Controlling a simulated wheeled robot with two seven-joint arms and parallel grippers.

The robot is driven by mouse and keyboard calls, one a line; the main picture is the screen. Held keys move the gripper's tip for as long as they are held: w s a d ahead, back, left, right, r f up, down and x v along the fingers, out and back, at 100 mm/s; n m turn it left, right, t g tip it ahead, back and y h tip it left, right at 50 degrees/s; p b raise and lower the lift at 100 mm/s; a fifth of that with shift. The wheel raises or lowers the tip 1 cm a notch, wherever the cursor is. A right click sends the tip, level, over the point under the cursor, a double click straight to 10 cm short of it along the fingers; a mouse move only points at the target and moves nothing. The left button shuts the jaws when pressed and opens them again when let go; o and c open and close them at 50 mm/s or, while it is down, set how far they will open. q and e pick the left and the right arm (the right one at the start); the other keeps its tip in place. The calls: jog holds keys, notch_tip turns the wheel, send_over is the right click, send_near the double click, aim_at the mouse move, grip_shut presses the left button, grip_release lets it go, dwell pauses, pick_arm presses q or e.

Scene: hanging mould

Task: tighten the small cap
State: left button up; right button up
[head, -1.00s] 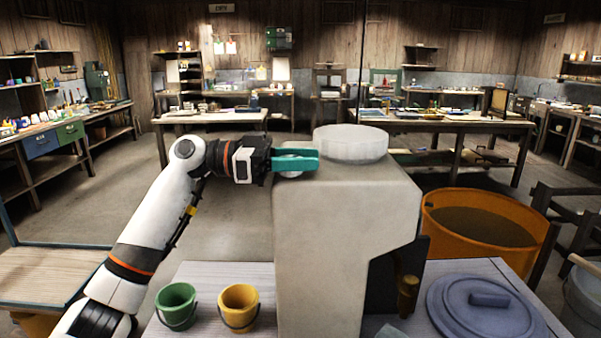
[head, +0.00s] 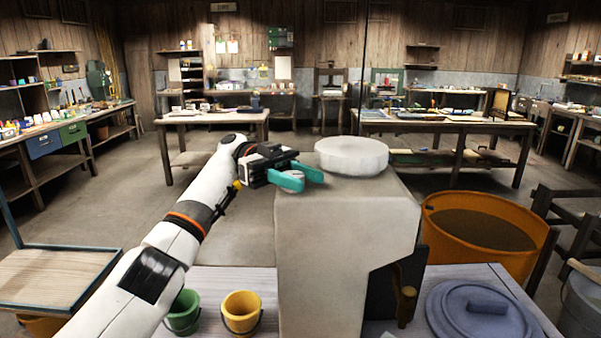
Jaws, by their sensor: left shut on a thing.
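The small cap (head: 292,184) is a whitish round piece on the top left of the grey mould block (head: 345,230). It is partly hidden between the teal fingers of my left gripper (head: 296,179). The left gripper reaches in from the left and is shut on the small cap, one finger on the near side and one on the far side. A large white round cap (head: 351,155) sits on the block just right of the gripper. My right gripper is not in view.
A green bucket (head: 184,313) and a yellow bucket (head: 241,312) stand left of the block on the table. A blue-grey lid (head: 484,309) lies to the right. An orange tub (head: 480,231) stands behind it. Workbenches line the back, with open floor between.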

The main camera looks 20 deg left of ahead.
pick_arm(q)
jog(key=shift+g, duration=0.3)
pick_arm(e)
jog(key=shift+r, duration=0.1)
pick_arm(q)
jog(key=o, duration=1)
jog(key=shift+d, duration=0.1)
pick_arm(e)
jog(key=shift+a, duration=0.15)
